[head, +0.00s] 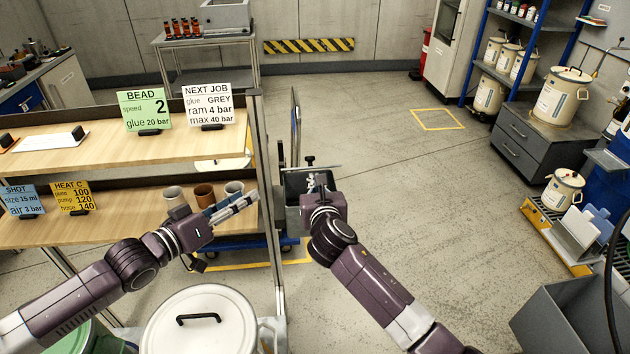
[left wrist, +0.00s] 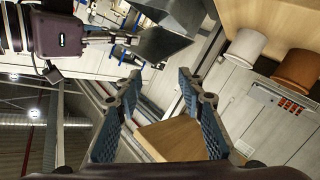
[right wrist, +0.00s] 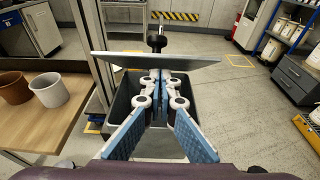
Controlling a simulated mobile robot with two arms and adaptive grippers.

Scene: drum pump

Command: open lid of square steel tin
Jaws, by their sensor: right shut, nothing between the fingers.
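The square steel tin (head: 294,187) stands beyond the shelf end, its dark inside partly showing. It also shows in the right wrist view (right wrist: 121,112), below and around my fingers. Its flat lid (right wrist: 115,60) with a black knob (right wrist: 157,40) is raised off the rim at the far side. The lid also shows in the head view (head: 325,168). My right gripper (right wrist: 162,76) is shut and empty, its fingertips at the underside of the lid; contact is hard to tell. My left gripper (head: 252,198) is open and empty in front of the shelf, also in the left wrist view (left wrist: 160,85).
Several cups, one brown (head: 204,194), stand on the lower shelf near my left gripper. A shelf post (head: 268,180) stands between my two grippers. A large white drum (head: 205,330) is below my left arm.

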